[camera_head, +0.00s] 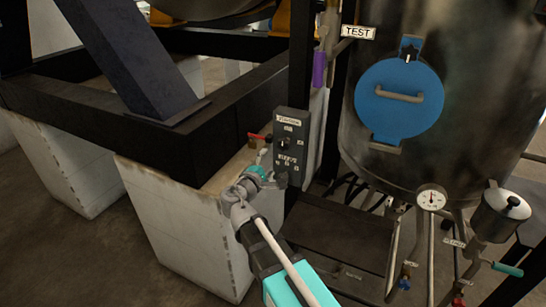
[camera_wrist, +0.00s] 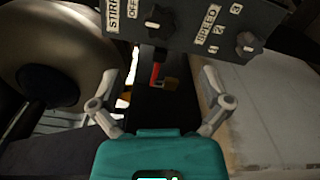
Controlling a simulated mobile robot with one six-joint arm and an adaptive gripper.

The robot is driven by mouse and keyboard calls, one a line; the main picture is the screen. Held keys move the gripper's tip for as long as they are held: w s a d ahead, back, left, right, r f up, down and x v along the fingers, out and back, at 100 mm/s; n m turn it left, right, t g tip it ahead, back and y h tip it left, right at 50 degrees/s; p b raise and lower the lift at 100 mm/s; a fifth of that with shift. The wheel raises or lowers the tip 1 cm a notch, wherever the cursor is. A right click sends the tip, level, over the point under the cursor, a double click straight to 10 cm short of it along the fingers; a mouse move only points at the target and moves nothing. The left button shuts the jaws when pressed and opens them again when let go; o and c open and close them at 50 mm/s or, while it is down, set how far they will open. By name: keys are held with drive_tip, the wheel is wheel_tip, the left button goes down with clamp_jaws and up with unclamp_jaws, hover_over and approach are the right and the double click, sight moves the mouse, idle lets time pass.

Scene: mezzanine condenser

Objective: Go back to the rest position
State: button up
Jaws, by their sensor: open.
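My gripper (camera_wrist: 165,95) is open and empty in the wrist view, its two grey fingers spread apart below a dark control box. In the head view my gripper (camera_head: 257,165) is close to the left side of the control box (camera_head: 291,145), in front of a white concrete block. In the wrist view the control box (camera_wrist: 195,25) carries STIRR and SPEED labels and knobs. A red lever (camera_wrist: 155,73) shows between and beyond the fingers; it also shows left of the box in the head view (camera_head: 258,136). I cannot tell whether the gripper touches the box.
A large metal tank (camera_head: 450,70) with a blue hatch (camera_head: 399,100) stands at the right, with a gauge (camera_head: 431,198), pipes and valves below. A dark steel frame (camera_head: 150,130) rests on white concrete blocks (camera_head: 170,225) at the left. Open floor (camera_head: 60,260) shows at lower left.

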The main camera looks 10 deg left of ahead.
drive_tip(key=shift+s+a, duration=0.15)
drive_tip(key=shift+s, duration=0.35)
drive_tip(key=s+d+f+m+g+h, duration=0.1)
drive_tip(key=d+f+m+g, duration=0.4)
drive_tip(key=d, duration=0.4)
drive_tip(key=s+d+f+m+g+h, duration=0.15)
drive_tip(key=d+f+m+g, duration=0.35)
drive_tip(key=d, duration=0.5)
drive_tip(key=s+d+f+m+g+y, duration=0.7)
drive_tip(key=s+d+f+y, duration=0.1)
drive_tip(key=s, duration=0.3)
drive_tip(key=shift+s+f+y, duration=0.3)
drive_tip(key=shift+s+y, duration=0.05)
